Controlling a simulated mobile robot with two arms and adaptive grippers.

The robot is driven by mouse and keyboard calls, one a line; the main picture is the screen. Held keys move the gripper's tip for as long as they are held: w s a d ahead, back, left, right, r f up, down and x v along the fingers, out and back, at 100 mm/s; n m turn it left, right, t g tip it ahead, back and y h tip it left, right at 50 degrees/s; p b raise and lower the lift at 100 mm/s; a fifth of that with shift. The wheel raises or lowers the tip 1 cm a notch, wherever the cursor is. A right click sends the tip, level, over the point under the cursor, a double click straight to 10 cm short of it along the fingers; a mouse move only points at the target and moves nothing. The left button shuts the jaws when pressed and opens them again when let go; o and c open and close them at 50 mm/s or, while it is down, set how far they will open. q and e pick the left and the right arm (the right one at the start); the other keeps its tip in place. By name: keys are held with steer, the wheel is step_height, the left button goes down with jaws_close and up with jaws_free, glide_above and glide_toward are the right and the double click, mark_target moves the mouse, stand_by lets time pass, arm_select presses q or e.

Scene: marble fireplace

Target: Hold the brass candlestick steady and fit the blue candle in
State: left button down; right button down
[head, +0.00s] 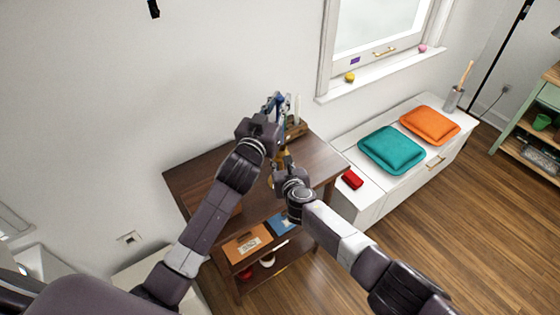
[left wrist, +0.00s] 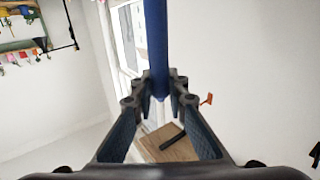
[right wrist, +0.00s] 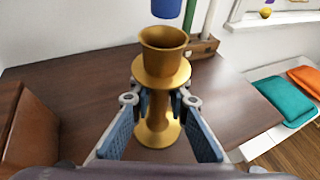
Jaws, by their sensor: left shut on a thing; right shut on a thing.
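The brass candlestick (right wrist: 163,68) stands upright on the dark wooden table in the right wrist view, its cup open at the top. My right gripper (right wrist: 160,101) is shut around its stem; in the head view the candlestick is mostly hidden behind my arms. My left gripper (head: 279,112) is shut on the blue candle (left wrist: 156,40), which runs up out of the top of the left wrist view. The candle's lower end also shows in the right wrist view (right wrist: 167,8), above the cup and apart from it.
A wooden rack (right wrist: 204,46) with a green and a white stick stands at the back of the dark table (right wrist: 85,90). A brown wooden box (right wrist: 30,135) is at its left. A white cabinet with teal (head: 391,150) and orange cushions (head: 430,125) stands at the right.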

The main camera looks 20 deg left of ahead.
arm_select(q)
steer(key=shift+f, duration=2.2)
steer(key=c, duration=1.4)
jaws_free()
steer(key=shift+o, duration=0.2)
steer(key=shift+r, duration=0.1)
steer(key=shift+r, duration=2.9)
arm_select(e)
steer(key=c, duration=1.8)
jaws_free()
steer(key=shift+o, duration=0.2)
